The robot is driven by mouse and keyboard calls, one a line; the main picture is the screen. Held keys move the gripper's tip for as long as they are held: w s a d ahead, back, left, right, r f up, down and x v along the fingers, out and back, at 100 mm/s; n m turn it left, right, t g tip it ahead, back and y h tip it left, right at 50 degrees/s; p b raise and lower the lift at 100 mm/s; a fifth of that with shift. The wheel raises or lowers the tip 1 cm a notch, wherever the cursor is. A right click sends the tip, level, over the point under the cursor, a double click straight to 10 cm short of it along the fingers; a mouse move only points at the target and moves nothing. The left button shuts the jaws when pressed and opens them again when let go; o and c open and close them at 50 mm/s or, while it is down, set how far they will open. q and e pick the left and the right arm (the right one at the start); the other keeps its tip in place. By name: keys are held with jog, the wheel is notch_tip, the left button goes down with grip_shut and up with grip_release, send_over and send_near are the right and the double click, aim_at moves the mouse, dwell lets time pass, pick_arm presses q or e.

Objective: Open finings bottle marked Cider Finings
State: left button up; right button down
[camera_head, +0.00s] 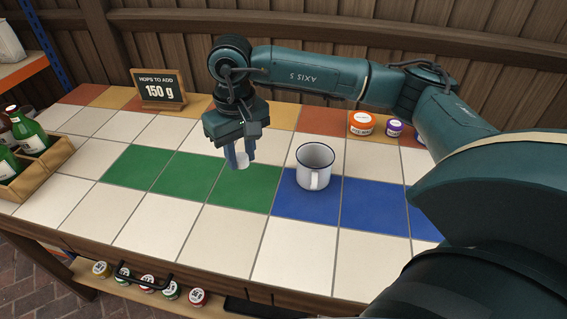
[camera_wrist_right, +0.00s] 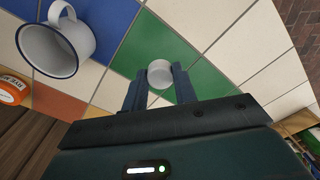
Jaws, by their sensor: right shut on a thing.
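My right gripper (camera_head: 240,164) points down over the green tiles, left of the mug. It is shut on a small white cylinder (camera_head: 242,159), whose top shows between the fingertips in the right wrist view (camera_wrist_right: 160,72). No label is readable on it, so I cannot tell whether it is the Cider Finings bottle or only its cap. I cannot tell whether it touches the tiles. An orange-lidded pot (camera_head: 361,123) and a small purple pot (camera_head: 394,128) stand at the back right; their labels are too small to read. My left gripper is out of view.
A white enamel mug (camera_head: 314,168) stands on the blue tiles, close right of the gripper. A chalkboard sign (camera_head: 160,87) reads "Hops to add 150 g". A wooden crate (camera_head: 45,165) of green bottles is at left. Several pots sit on a lower shelf (camera_head: 125,290). The front tiles are clear.

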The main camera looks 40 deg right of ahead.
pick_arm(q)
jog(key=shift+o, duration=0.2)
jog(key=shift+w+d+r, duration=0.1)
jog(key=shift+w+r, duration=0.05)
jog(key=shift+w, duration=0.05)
pick_arm(e)
send_over(266, 182)
jog(key=f, duration=0.1)
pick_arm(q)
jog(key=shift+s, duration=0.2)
pick_arm(e)
notch_tip(266, 182, down, 10)
jog(key=shift+r, duration=0.25)
jog(key=shift+f, duration=0.1)
jog(key=shift+f+b, duration=0.15)
jog(key=shift+b, duration=0.25)
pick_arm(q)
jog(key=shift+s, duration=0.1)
pick_arm(e)
jog(key=c, duration=1.1)
grip_release()
